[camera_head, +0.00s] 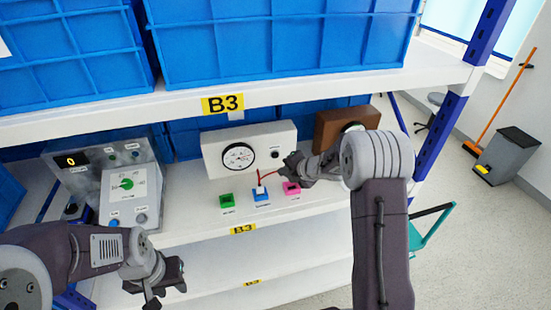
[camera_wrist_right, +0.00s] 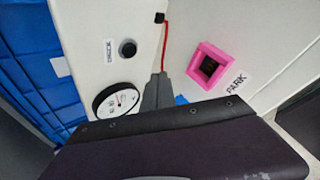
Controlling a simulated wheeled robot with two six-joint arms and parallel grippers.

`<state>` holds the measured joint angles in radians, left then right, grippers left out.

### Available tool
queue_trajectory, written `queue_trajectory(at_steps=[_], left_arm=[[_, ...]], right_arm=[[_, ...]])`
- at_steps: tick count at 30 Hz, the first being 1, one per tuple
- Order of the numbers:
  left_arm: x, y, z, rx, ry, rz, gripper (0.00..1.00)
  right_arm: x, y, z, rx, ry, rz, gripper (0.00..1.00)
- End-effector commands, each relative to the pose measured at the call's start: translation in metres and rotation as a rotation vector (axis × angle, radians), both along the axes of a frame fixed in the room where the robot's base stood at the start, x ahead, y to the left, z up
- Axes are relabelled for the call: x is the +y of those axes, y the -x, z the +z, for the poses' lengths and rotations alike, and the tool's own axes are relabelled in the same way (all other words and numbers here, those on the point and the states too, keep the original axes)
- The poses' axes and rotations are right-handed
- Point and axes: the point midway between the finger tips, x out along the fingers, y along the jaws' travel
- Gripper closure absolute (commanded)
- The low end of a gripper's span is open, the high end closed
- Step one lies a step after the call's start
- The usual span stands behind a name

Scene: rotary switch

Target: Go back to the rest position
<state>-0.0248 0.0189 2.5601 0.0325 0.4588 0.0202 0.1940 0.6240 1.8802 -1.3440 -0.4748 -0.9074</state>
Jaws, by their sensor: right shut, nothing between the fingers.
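My right gripper (camera_head: 287,168) is shut and empty, in front of the white meter box (camera_head: 218,152) on the shelf. Its grey fingers (camera_wrist_right: 158,92) show in the right wrist view, close to a red lead (camera_wrist_right: 165,45) with a black end (camera_wrist_right: 160,17). The red lead (camera_head: 270,175) also shows in the head view, between the blue socket (camera_head: 261,195) and the gripper. My left gripper (camera_head: 167,294) is at the lower left, in front of the shelf edge, with its fingers apart and nothing seen between them.
A pink socket (camera_head: 291,189) labelled PARK sits just below my right gripper. A green socket (camera_head: 226,201) is further left. A grey control box (camera_head: 130,190) stands at the left and a brown box (camera_head: 330,125) at the right. Blue crates (camera_head: 285,45) fill the shelf above.

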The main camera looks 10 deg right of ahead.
Motion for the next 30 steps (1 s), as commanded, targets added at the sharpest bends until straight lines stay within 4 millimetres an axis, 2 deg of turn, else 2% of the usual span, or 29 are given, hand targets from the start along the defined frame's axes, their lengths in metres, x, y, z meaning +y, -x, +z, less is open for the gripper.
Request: queue_trajectory(at_steps=[16,18,20,21,23,25,26,28,29,30], left_arm=[[0.000,0.000,0.000,0.000,0.000,0.000,0.64],[0.000,0.000,-0.003,0.000,0.000,0.000,0.64],[0.000,0.000,-0.008,0.000,0.000,0.000,0.64],[0.000,0.000,-0.013,0.000,0.000,0.000,0.64],[0.000,0.000,-0.022,0.000,0.000,0.000,0.64],[0.000,0.000,-0.032,0.000,0.000,0.000,0.64],[0.000,0.000,-0.034,0.000,0.000,0.000,0.64],[0.000,0.000,-0.039,0.000,0.000,0.000,0.64],[0.000,0.000,-0.041,0.000,0.000,0.000,0.64],[0.000,0.000,-0.043,0.000,0.000,0.000,0.64]], right_arm=[[0.000,0.000,0.000,0.000,0.000,0.000,1.00],[0.005,-0.001,-0.001,-0.006,0.001,0.011,1.00],[0.015,-0.005,0.012,-0.039,0.008,0.029,1.00],[0.025,-0.004,0.025,-0.069,0.010,0.046,1.00],[0.041,0.005,0.045,-0.099,-0.020,0.026,1.00],[0.040,0.026,0.055,-0.063,-0.110,-0.157,1.00],[0.035,0.037,0.053,-0.027,-0.163,-0.264,1.00],[0.019,0.071,0.039,0.088,-0.297,-0.538,1.00],[0.011,0.091,0.029,0.150,-0.360,-0.671,1.00],[0.003,0.119,0.014,0.237,-0.442,-0.851,1.00]])
